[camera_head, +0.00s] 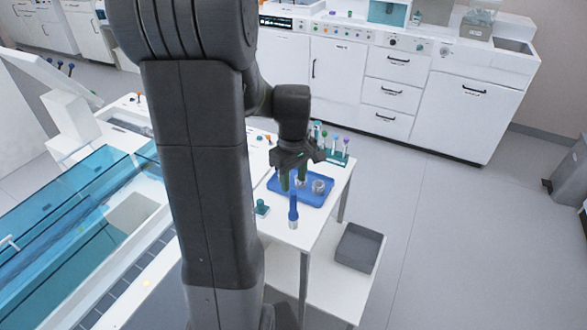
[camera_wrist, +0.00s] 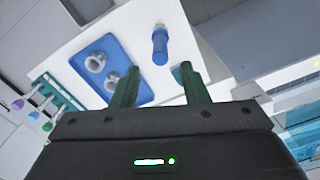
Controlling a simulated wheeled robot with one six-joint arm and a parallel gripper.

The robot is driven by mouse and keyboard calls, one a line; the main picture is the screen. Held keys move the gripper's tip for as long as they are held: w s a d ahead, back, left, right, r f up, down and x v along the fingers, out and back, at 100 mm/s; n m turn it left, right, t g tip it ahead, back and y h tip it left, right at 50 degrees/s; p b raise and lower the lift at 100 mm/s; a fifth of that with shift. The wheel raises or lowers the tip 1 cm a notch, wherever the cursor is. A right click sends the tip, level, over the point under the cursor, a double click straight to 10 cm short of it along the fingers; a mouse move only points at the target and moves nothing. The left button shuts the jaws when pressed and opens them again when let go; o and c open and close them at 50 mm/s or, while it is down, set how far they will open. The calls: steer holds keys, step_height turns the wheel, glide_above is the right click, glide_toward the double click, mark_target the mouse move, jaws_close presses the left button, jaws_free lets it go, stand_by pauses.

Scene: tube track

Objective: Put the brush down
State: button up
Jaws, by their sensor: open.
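The brush (camera_head: 293,208) has a blue body and a pale grey end. In the head view it shows just below my gripper (camera_head: 293,182), near the front of the white table. The wrist view shows the brush (camera_wrist: 160,48) over the white tabletop, beside the blue tray. My gripper (camera_wrist: 160,72) is open, with its two green fingers apart. The brush lies in the picture between and beyond the fingertips, with clear space to either side. I cannot tell exactly how high the fingertips are above it.
The blue tray (camera_head: 288,190) holds grey round vessels (camera_head: 318,187). A green rack (camera_head: 338,158) with several colour-capped tubes stands behind it. A small teal item (camera_head: 262,207) is left of the brush. A dark grey bin (camera_head: 357,247) sits lower, right of the table edge.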

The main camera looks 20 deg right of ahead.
steer(key=shift+r, duration=1.55)
steer(key=shift+c, duration=0.5)
